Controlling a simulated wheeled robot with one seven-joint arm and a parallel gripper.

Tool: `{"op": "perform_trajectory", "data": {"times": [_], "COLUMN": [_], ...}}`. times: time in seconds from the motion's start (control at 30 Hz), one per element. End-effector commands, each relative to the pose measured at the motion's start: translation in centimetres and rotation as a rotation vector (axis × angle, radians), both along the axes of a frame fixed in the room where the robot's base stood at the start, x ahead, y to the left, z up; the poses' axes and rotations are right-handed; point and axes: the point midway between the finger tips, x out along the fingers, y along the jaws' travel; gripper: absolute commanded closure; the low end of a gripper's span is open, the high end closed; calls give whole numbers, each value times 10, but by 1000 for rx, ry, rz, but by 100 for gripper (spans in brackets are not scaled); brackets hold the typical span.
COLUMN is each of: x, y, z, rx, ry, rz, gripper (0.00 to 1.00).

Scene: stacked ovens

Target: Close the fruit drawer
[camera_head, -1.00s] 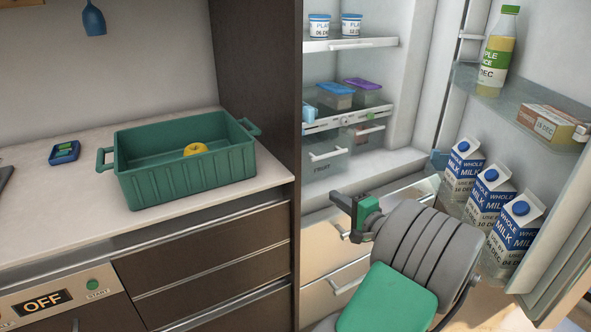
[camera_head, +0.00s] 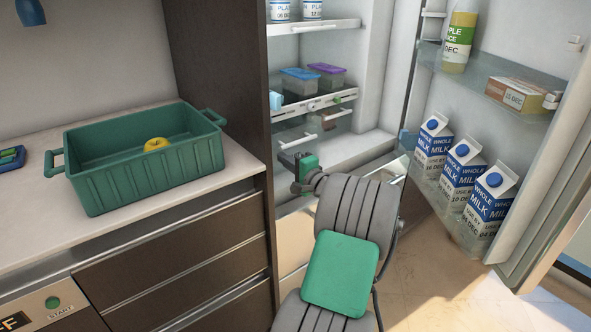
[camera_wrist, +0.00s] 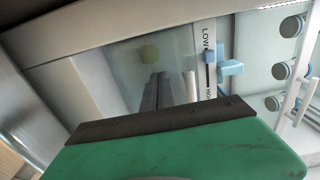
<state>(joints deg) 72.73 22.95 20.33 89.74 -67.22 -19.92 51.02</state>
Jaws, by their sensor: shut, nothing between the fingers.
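The clear fruit drawer (camera_head: 303,130) is low in the open fridge, under the control strip. Its pale handle (camera_head: 297,139) sits lower and nearer than the handle of the drawer to its right, so it seems to stick out somewhat. My gripper (camera_head: 291,161) is just below and in front of the fruit drawer, partly hiding it. In the wrist view, my gripper's dark fingers (camera_wrist: 157,91) are together and empty, facing the clear front (camera_wrist: 128,72). I cannot tell whether the fingers touch the front.
The open fridge door (camera_head: 545,190) holds milk cartons (camera_head: 463,170), a juice bottle (camera_head: 459,40) and a box (camera_head: 515,94) at right. A neighbouring clear drawer (camera_head: 338,118) is beside the fruit drawer. A green crate (camera_head: 145,180) stands on the left counter.

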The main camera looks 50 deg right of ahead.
Motion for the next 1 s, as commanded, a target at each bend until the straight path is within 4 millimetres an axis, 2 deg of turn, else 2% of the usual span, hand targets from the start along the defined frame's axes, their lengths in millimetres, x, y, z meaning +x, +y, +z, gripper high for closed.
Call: {"op": "perform_trajectory", "data": {"times": [0.1, 0.47, 0.57, 0.8, 0.9, 1.0], "x": [6, 10, 23, 77, 90, 94], "y": [-2, -3, -6, -18, -21, -23], "z": [-1, 0, 1, 1, 1, 0], "rx": [0, 0, 1, -1, -1, 0], "ry": [0, 1, 2, 2, 1, 1], "rz": [-1, -1, 2, 2, 1, -2], "gripper": [100, 100, 100, 100, 100, 100]}}
